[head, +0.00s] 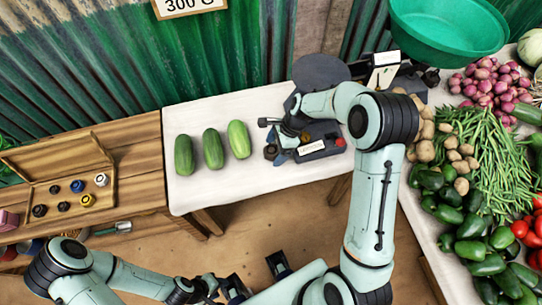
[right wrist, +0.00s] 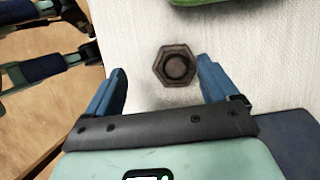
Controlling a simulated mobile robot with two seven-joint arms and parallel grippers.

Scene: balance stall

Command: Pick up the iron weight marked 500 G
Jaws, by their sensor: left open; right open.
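A dark hexagonal iron weight (right wrist: 174,66) with a round recess in its top stands on the white cloth in the right wrist view. It also shows as a small dark piece (head: 270,152) in the head view, at the left side of the balance. Its marking cannot be read. My right gripper (head: 271,138) is open close to the weight. In the right wrist view its two blue fingers (right wrist: 160,82) stand either side, with the weight between and slightly beyond the tips, apart from both. My left gripper (head: 212,287) is open and empty, low in front of the tables.
A balance (head: 318,150) stands beside the weight, partly behind my right arm. Several green cucumbers (head: 212,148) lie left on the white cloth (head: 235,187). An open wooden box (head: 72,170) with small weights is at left. Vegetables and a green bowl (head: 445,30) fill the right.

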